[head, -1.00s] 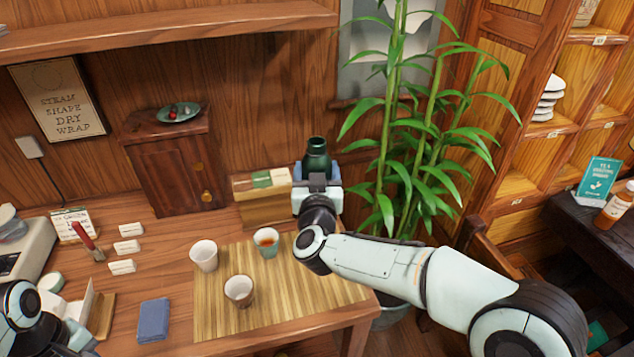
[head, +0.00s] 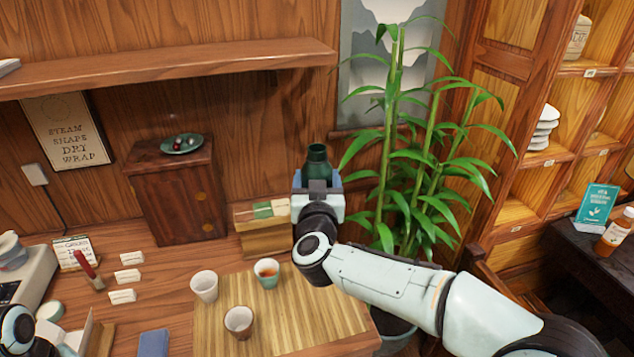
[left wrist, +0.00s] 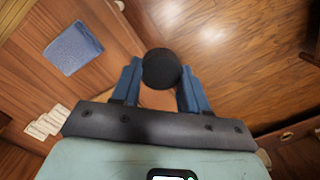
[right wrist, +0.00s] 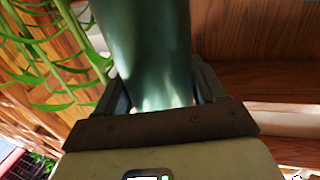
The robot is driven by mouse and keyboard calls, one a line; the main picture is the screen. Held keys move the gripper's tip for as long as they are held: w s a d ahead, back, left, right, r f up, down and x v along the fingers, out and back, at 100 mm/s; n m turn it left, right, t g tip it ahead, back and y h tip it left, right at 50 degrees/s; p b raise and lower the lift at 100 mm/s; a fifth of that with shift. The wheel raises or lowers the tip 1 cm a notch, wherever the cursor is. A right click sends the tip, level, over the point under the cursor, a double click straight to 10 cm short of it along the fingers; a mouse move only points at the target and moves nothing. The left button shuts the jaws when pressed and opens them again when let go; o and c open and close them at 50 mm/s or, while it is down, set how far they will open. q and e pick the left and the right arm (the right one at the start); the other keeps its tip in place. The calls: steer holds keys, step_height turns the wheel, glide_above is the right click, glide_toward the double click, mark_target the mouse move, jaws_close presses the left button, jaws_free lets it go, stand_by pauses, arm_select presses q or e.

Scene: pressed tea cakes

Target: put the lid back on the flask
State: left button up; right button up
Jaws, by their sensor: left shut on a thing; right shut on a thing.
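The flask (head: 317,158) is dark green, with its open neck upward in the head view. My right gripper (head: 318,180) is shut on it and holds it upright above the table's back right part. The flask's green body (right wrist: 150,50) also fills the gap between the fingers in the right wrist view. A round black piece, which looks like the lid (left wrist: 161,68), sits between the blue fingers of my left gripper (left wrist: 160,85), which is shut on it. In the head view only part of my left arm shows at the lower left edge; its fingers and the lid are out of sight there.
A tall plant (head: 395,170) is close right of the flask. A blue cloth (head: 153,343) lies left of the mat.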

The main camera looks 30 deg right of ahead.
steer(key=shift+r, duration=0.1)
steer(key=o, duration=0.7)
steer(key=shift+c, duration=0.2)
steer(key=c, duration=0.7)
